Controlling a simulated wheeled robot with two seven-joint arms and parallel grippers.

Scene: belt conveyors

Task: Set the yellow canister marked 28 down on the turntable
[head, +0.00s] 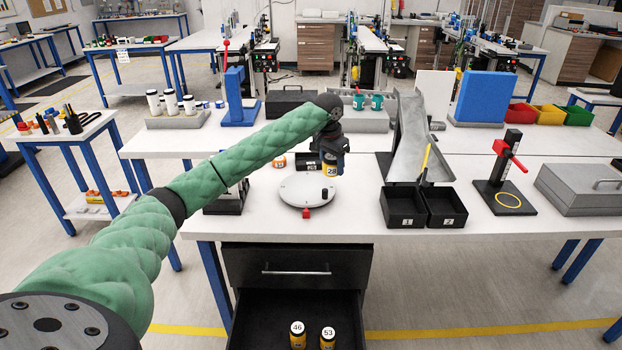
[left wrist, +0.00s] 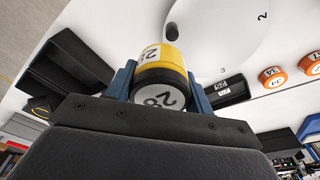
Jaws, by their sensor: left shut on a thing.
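The yellow canister marked 28 (head: 331,171) has a white label and a dark band. My left gripper (head: 331,158) is shut on it. In the left wrist view the canister (left wrist: 160,72) sits between my two blue fingers (left wrist: 161,85), its white numbered end facing the camera. The turntable (head: 300,188) is a round white disc on the table with a red piece at its front edge. In the head view the canister shows at the disc's back right. The turntable (left wrist: 225,35) also shows behind the canister in the left wrist view. I cannot tell whether they touch. My right gripper is out of view.
Black bins marked 1 (head: 403,222) and 2 (head: 445,220) stand right of the turntable, below a metal chute (head: 412,140). An open drawer (head: 262,318) holds canisters marked 46 (head: 297,336) and 53 (head: 327,338).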

